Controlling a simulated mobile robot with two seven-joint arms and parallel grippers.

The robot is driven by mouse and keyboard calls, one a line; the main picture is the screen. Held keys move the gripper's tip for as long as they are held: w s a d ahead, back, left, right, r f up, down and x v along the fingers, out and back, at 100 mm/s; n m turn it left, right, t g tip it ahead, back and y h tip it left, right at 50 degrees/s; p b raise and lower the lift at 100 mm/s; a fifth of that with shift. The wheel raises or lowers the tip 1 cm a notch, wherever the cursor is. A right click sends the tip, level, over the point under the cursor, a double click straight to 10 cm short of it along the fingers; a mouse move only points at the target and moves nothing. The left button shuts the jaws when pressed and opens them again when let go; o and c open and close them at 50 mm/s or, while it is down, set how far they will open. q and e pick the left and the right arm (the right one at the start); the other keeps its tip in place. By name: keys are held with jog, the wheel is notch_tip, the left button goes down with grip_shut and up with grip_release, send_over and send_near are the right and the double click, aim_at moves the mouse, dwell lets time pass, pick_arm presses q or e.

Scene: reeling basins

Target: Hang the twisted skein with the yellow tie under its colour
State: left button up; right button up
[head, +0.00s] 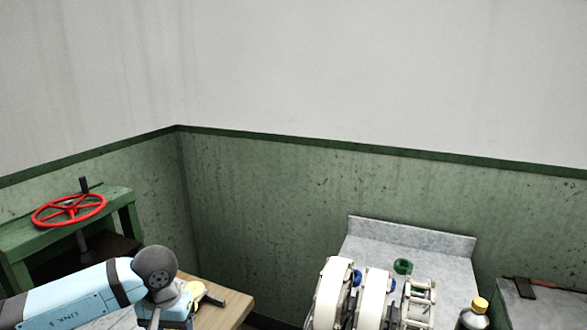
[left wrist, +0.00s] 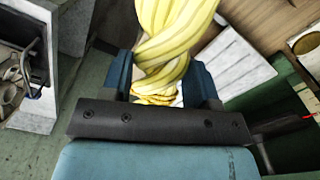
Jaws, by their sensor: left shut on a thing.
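A thick twisted yellow skein (left wrist: 172,42) fills the upper middle of the left wrist view. My left gripper (left wrist: 160,78) is shut on it, with a blue finger on each side of the twist. The skein runs out of the top edge of that view, and I cannot make out a separate tie on it. In the head view my left arm comes in at the lower left and its jaws cannot be made out. A small yellow patch (head: 196,291) shows just beyond the arm; I cannot tell if it is the skein. My right gripper is not in view.
A red handwheel (head: 69,210) stands on a green frame (head: 128,205) at the left. A wooden tabletop (head: 222,308) lies beyond my arm. White wheels (head: 375,300) stand before a grey basin (head: 410,238). A yellow-capped bottle (head: 475,314) stands at the right, near a grey counter (head: 545,305).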

pick_arm(q)
jog(key=s+r+p, duration=0.2)
jog(key=r+p, duration=0.1)
jog(key=s+r+p, duration=0.3)
jog(key=shift+s, duration=0.25)
jog(key=shift+s+r+p, duration=0.35)
jog(key=shift+s+p, duration=0.1)
jog(key=shift+s, duration=0.05)
jog(key=shift+f, duration=0.1)
jog(key=shift+a, duration=0.15)
